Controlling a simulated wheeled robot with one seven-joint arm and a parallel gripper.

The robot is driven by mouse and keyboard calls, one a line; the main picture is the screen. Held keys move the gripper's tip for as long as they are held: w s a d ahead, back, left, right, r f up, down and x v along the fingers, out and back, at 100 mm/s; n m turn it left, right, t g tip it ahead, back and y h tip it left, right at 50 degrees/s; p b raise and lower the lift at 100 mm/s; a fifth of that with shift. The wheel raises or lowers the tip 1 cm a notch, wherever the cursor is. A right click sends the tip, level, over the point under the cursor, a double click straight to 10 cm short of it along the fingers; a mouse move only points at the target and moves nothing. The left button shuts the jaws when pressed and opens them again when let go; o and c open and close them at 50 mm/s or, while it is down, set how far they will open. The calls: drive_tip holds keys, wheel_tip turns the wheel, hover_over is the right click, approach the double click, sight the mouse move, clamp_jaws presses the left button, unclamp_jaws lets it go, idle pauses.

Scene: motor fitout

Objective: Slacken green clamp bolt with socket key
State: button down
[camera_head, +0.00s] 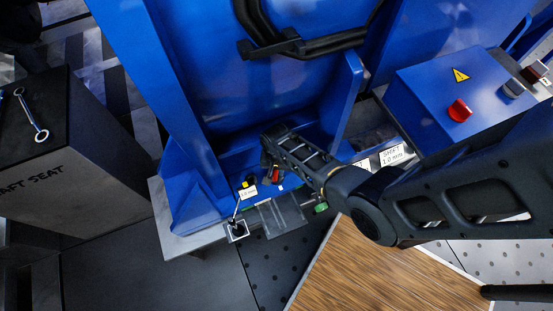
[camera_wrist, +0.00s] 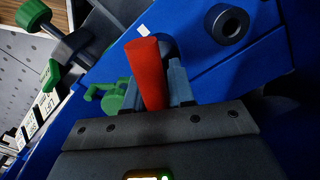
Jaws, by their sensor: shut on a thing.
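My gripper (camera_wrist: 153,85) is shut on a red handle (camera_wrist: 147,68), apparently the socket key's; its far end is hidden. The red also shows in the head view (camera_head: 276,175), low beside the blue machine frame. A green part with a rounded end (camera_wrist: 108,99) lies just left of the jaws in the wrist view, apparently the green clamp bolt. A second green knob (camera_wrist: 33,15) on a dark stem is at the upper left. A green round part (camera_head: 320,207) shows at the machine's foot in the head view. I cannot tell whether the key touches any bolt.
The blue machine frame (camera_head: 180,100) rises around my gripper. A blue control box (camera_head: 440,95) with a red knob stands at right. A dark cabinet (camera_head: 90,150) at left bears a spanner (camera_head: 32,115). A small stand (camera_head: 236,230) and labels are near the foot.

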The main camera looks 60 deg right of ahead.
idle(0.4)
drive_tip(key=shift+n, duration=1.4)
